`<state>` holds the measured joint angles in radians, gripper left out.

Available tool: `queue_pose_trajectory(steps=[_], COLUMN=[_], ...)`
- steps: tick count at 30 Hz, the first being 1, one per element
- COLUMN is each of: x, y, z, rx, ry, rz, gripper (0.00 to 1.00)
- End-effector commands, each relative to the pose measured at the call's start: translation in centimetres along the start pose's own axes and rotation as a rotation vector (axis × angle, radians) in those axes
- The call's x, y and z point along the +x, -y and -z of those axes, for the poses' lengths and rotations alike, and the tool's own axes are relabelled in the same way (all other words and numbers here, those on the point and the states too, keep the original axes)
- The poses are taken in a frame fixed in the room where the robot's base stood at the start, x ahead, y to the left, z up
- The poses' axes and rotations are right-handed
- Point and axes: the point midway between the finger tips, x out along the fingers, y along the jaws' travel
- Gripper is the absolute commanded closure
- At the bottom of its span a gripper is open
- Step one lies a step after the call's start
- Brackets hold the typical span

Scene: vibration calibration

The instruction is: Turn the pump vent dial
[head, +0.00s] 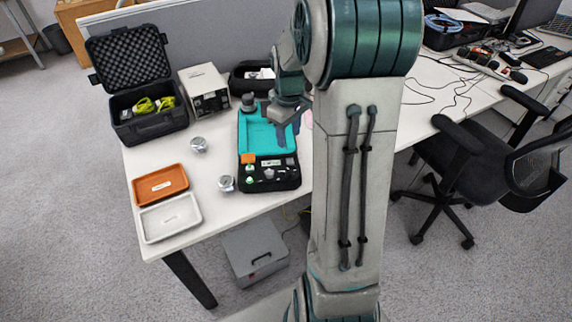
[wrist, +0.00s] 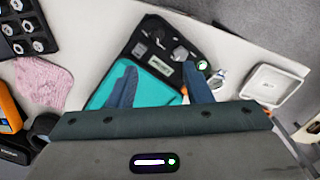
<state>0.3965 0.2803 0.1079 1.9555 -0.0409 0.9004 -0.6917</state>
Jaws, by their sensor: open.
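An open black case (head: 241,178) with a teal panel (head: 258,133) lies on the white table, below my gripper. Its near black part (head: 270,184) carries several small fittings, including an orange block (head: 248,158) and a green-marked piece. In the wrist view, the fitting panel (wrist: 145,52) shows a pale label and dark round parts between and beyond my fingers. I cannot tell which part is the pump vent dial. My gripper (wrist: 160,88) is open and empty, its two blue-grey fingers wide apart over the case. In the head view, my gripper (head: 289,136) hangs over the teal panel's right side.
Two metal round pieces (head: 198,144) (head: 226,184) stand left of the case. An orange tray (head: 160,185) and a white tray (head: 170,217) lie front left. A foam-lined case (head: 150,128), a pale instrument (head: 204,88) and a black bin (head: 246,84) stand behind. A pink cloth (wrist: 42,82) lies nearby.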

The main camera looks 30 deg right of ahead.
Motion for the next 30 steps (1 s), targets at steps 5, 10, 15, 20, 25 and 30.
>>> queue_pose_trajectory(steps=[5, 10, 15, 20, 25, 30], x=[1.4, 4.0, 7.7, 10.9, 13.2, 14.3], y=[-0.6, -0.5, -0.5, -0.4, -0.5, -0.5], z=[0.1, 0.0, 0.0, 0.0, 0.1, 0.1], rx=[-0.013, -0.013, -0.013, -0.012, -0.013, -0.012], ry=[0.006, 0.009, 0.009, 0.008, 0.007, 0.005], rz=[0.009, 0.012, 0.011, 0.011, 0.009, 0.007], gripper=[0.55, 0.55, 0.55, 0.55, 0.55, 0.55])
